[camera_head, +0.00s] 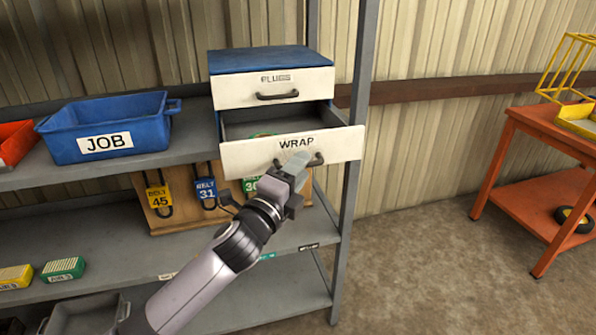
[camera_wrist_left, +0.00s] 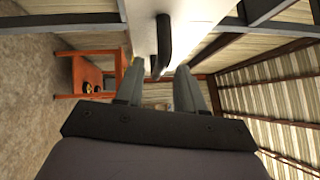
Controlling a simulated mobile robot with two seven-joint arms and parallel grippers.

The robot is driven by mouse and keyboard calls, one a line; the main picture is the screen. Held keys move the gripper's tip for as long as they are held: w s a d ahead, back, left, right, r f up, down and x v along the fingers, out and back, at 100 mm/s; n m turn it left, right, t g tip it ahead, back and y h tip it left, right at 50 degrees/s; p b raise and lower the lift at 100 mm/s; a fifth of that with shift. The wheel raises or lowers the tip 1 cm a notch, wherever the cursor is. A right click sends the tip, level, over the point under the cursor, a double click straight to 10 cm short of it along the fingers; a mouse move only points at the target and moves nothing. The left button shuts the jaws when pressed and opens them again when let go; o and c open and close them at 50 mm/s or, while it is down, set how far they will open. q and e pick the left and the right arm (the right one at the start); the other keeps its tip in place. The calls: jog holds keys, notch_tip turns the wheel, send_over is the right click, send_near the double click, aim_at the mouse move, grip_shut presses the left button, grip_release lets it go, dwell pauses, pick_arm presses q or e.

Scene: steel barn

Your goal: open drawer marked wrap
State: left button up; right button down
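The drawer marked WRAP (camera_head: 245,158) is the lower drawer of a small blue-topped cabinet. It stands pulled out, and its open inside shows behind the white front, with something green partly visible in it. Its dark handle (camera_head: 316,160) is partly hidden by my left gripper (camera_head: 295,165). In the left wrist view the handle (camera_wrist_left: 163,42) lies ahead of the gap between my left fingers (camera_wrist_left: 158,88). The fingers are apart, with nothing seen clamped between them. My right gripper is in neither view.
The PLUGS drawer (camera_head: 273,88) above is shut. A blue JOB bin (camera_head: 105,130) stands on the shelf to the left. A grey shelf post (camera_head: 352,130) rises close to the drawer's right end. An orange table (camera_head: 545,125) is far right, with clear floor between.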

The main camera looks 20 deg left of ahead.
pick_arm(q)
jog(key=shift+f, duration=0.1)
jog(key=r+b+v, duration=0.1)
jog(key=v, duration=0.6)
jog(key=shift+f, duration=0.4)
jog(key=s+f+n+g, duration=0.3)
jog(key=s+f+n, duration=0.3)
jog(key=f, duration=0.4)
jog(key=s+a+f+n+g+y, duration=0.1)
jog(key=s+f+n+g, duration=0.2)
jog(key=s+f+n, duration=0.4)
jog(key=s+a+f+n+g, duration=0.1)
jog(key=s+f+n, duration=0.5)
jog(key=f, duration=0.8)
jog(key=s+g, duration=0.1)
jog(key=s, duration=0.2)
jog(key=shift+f+n+g+y, duration=0.25)
jog(key=shift+n+g+y, duration=0.15)
